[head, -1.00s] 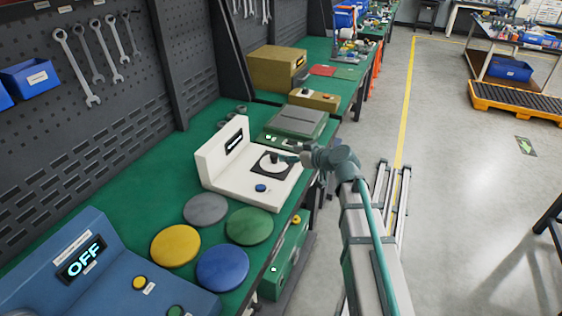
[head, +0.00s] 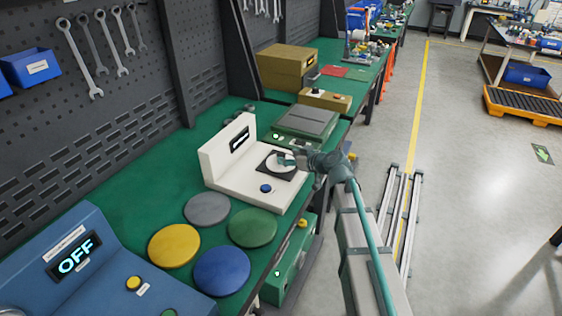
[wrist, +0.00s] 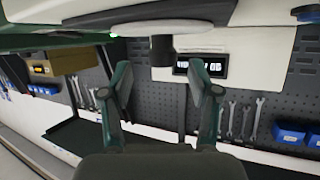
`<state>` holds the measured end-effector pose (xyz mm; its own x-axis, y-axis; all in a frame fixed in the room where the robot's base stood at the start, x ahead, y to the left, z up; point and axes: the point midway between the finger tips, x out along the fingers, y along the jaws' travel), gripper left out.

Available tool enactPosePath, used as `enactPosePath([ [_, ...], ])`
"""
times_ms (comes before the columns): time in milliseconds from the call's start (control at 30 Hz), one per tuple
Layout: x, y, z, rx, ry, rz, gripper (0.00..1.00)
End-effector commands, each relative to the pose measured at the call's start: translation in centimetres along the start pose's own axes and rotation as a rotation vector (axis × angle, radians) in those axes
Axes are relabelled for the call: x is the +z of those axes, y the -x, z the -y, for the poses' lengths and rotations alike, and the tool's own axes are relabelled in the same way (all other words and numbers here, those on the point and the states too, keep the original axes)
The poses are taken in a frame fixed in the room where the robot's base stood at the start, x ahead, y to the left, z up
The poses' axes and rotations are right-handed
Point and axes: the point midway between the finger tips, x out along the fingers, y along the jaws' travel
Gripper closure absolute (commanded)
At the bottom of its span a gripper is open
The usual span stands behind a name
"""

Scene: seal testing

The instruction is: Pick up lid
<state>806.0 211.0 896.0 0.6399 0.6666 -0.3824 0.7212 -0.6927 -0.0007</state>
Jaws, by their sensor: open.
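The lid (head: 275,165) is a pale round disc on a dark square plate on the white test device (head: 222,176). My gripper (head: 287,159) reaches it from the right, low over the disc, and partly covers it in the head view. In the wrist view, which looks upside down, a dark cylindrical knob (wrist: 162,48) stands out from the lid. My gripper (wrist: 163,78) is open, with one finger to each side of the knob's line. No contact with the knob is visible.
The white device has an upright back panel with a display (wrist: 200,67) and a blue button (head: 266,188). Grey, yellow, green and blue discs (head: 222,270) lie in front of it. A grey-green box (head: 305,122) stands just behind. A blue box reading OFF (head: 75,258) is at lower left.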

Motion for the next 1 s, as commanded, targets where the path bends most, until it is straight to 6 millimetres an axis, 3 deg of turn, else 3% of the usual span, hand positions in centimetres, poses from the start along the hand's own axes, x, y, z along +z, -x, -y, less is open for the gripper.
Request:
enactPosePath([
  [300, -0.1, -4.1, 0.3, 0.0, 0.001, 0.001, 0.39],
  [600, 0.2, -4.7, 0.4, 0.001, 0.0, 0.001, 0.39],
  [1000, 0.2, -4.7, 0.4, 0.001, 0.0, 0.001, 1.0],
])
